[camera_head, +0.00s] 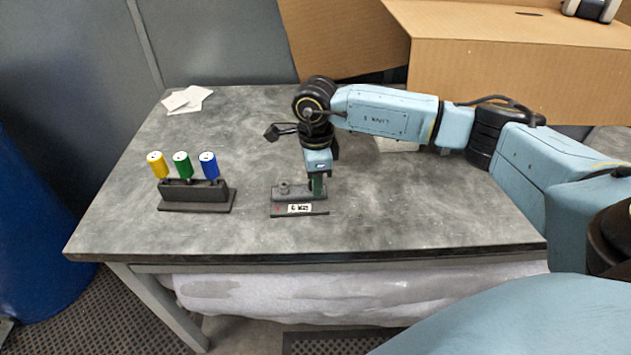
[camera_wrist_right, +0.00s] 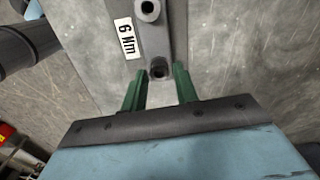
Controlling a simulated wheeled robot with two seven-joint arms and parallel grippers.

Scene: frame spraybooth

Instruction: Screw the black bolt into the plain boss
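A dark grey fixture (camera_head: 290,193) with a "6 Nm" label (camera_head: 299,208) stands on the table; the label also shows in the wrist view (camera_wrist_right: 126,38). One raised round boss (camera_wrist_right: 148,9) with a hole is at the top of the wrist view. A second dark round end with a recess (camera_wrist_right: 159,69) lies below it; I cannot tell if it is the black bolt or a boss. My right gripper (camera_head: 317,184) points down over the fixture's right end. Its green fingers (camera_wrist_right: 159,79) are apart, on either side of the recessed end, with gaps visible. My left gripper is out of view.
A dark rack (camera_head: 195,207) with yellow (camera_head: 158,167), green (camera_head: 182,166) and blue (camera_head: 209,166) handles stands left of the fixture. White cards (camera_head: 187,99) lie at the back left. A cardboard box (camera_head: 515,60) is behind the table. The table's front is clear.

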